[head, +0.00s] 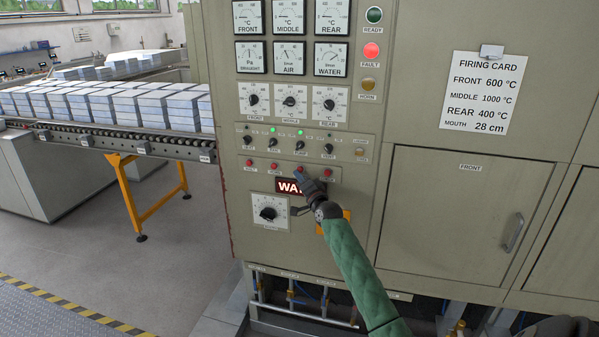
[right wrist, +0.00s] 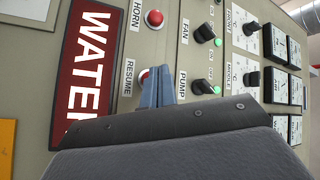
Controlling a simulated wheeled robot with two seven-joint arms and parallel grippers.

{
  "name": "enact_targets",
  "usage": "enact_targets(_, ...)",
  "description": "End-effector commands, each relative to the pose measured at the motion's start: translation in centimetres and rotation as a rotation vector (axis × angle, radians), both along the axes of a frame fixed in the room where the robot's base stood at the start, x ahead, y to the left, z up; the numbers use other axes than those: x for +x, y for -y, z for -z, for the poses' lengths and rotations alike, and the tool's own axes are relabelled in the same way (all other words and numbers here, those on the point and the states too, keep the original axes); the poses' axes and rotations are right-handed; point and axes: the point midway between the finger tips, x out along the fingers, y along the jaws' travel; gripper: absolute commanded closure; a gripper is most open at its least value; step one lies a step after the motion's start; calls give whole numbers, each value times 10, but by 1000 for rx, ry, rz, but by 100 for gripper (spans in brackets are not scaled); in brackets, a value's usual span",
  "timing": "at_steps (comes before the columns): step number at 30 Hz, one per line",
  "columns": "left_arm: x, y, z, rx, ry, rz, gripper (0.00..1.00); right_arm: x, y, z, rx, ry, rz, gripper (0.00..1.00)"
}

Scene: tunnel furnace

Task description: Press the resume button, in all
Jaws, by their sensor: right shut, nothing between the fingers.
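The resume button (right wrist: 144,75) is red with a pale rim, beside its RESUME label (right wrist: 129,77) in the right wrist view. In the head view it is a red button (head: 299,169) in the row under the switches. My right gripper (head: 302,176) is shut and empty, its arm rising from the lower right. In the right wrist view its blue-grey fingertips (right wrist: 158,82) are at the button and cover part of it. I cannot tell whether they press it. My left gripper is not in view.
The horn button (right wrist: 154,19) and the pump switch (right wrist: 206,88) are close by. A red WATER sign (right wrist: 76,115) is just below the button row. The fault lamp (head: 371,50) glows red. A dial (head: 268,213) sits lower left. Stacked white blocks (head: 110,103) stand on a conveyor at left.

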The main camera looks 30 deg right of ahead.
Motion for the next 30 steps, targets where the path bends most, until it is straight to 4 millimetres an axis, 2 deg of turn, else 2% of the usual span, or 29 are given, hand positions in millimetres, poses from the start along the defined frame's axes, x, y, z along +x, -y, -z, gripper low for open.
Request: enact_targets(30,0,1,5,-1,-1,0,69,6,7,0,0,0,0,100)
